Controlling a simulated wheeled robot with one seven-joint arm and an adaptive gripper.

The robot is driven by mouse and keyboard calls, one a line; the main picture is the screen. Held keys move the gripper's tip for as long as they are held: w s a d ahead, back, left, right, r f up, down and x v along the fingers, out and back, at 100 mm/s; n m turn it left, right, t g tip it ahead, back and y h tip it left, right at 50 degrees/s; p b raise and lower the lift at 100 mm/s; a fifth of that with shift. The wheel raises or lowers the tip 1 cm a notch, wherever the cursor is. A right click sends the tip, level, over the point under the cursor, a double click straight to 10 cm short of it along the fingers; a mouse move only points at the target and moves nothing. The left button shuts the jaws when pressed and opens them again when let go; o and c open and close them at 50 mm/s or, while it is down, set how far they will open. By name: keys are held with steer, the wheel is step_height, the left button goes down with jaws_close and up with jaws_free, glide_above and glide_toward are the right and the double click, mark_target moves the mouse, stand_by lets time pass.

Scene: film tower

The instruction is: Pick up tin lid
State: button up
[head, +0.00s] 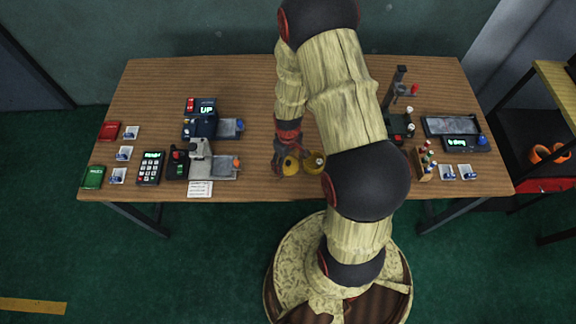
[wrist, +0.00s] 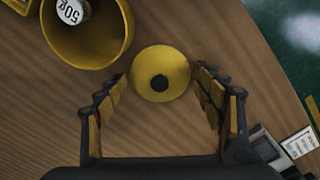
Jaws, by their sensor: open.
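The tin lid is a round yellow disc (wrist: 172,59) with a dark knob in its middle, at the centre of the wrist view. My gripper (wrist: 162,77) is open, with one fingertip on each side of the lid; the left fingertip shows close to its edge. Whether they touch it I cannot tell. In the head view the lid (head: 291,166) is a small yellow patch under my gripper near the table's front edge, partly covered. An open yellow tin (wrist: 100,52) stands beside the lid, with a white-topped weight marked 50g (wrist: 70,11) in it.
On the wooden table (head: 250,85), a grey and white device (head: 200,160) stands left of my gripper, with a keypad (head: 150,168) beyond it. A wooden rack of small bottles (head: 424,166) stands to the right. The table's back middle is clear.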

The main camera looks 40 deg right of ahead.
steer(key=c, duration=1.3)
steer(key=shift+s, duration=0.1)
steer(key=shift+c, duration=0.2)
